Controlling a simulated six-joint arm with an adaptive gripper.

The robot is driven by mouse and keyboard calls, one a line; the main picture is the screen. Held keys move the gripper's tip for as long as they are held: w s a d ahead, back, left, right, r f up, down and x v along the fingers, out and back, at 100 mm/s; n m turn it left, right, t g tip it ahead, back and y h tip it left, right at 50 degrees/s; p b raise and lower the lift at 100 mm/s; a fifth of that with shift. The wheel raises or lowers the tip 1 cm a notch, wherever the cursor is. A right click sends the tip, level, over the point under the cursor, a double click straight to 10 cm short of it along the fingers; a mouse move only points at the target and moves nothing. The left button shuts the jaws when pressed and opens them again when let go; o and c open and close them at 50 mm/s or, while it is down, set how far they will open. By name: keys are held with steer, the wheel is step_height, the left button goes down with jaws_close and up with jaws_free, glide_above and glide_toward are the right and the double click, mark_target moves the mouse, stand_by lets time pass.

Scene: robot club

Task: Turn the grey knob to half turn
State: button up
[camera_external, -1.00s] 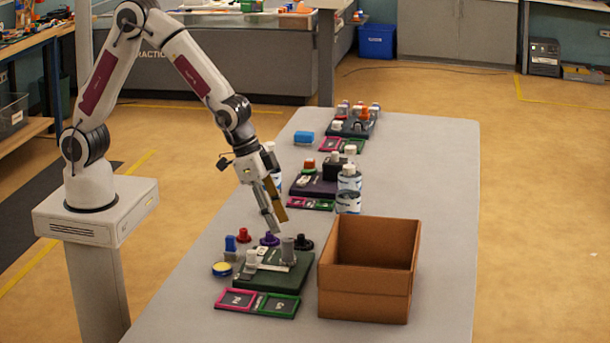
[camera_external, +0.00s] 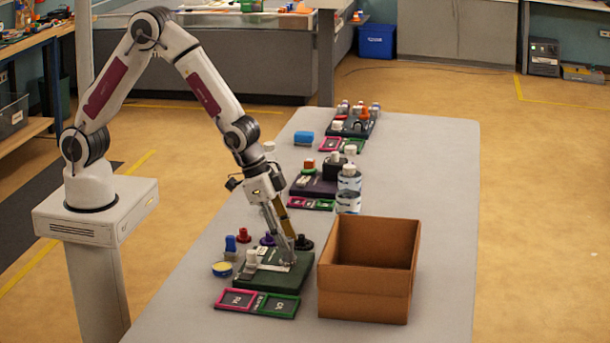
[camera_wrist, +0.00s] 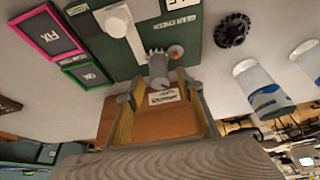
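The green board (camera_external: 255,283) lies on the near part of the table. The grey knob (camera_wrist: 158,70) stands upright at one end of it, by the "GEAR CHECK" label and a small orange spot. My gripper (camera_external: 290,261) points down at the knob and hides most of it in the external view. In the wrist view my gripper (camera_wrist: 155,88) is open, with a finger on each side of the knob and gaps showing. A white knob with a bar (camera_wrist: 118,24) is on the same board. I cannot read the knob's turn angle.
An open cardboard box (camera_external: 365,305) stands close to the right of the board. Pink and green framed cards (camera_external: 258,303) lie in front. A yellow-topped button (camera_external: 222,268) and red, blue, purple and black pieces stand behind and left. White-and-blue cans (camera_external: 348,188) stand further back.

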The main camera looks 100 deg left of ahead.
jaws_close()
steer(key=shift+a+m+h, duration=0.1)
steer(key=shift+m+h, duration=0.6)
steer(key=shift+m, duration=1.1)
steer(key=shift+m+g+h, duration=0.4)
steer(key=shift+m, duration=0.8)
steer(key=shift+a+f+m+g+h, duration=0.1)
steer(key=shift+m+g+h, duration=0.3)
steer(key=shift+m, duration=0.9)
steer(key=m+g, duration=0.1)
steer(key=m, duration=0.3)
steer(key=shift+w+h, duration=0.15)
steer(key=shift+h, duration=0.25)
steer(key=shift+a+m+g, duration=0.1)
steer(key=shift+m+g, duration=0.8)
steer(key=shift+m, duration=1.3)
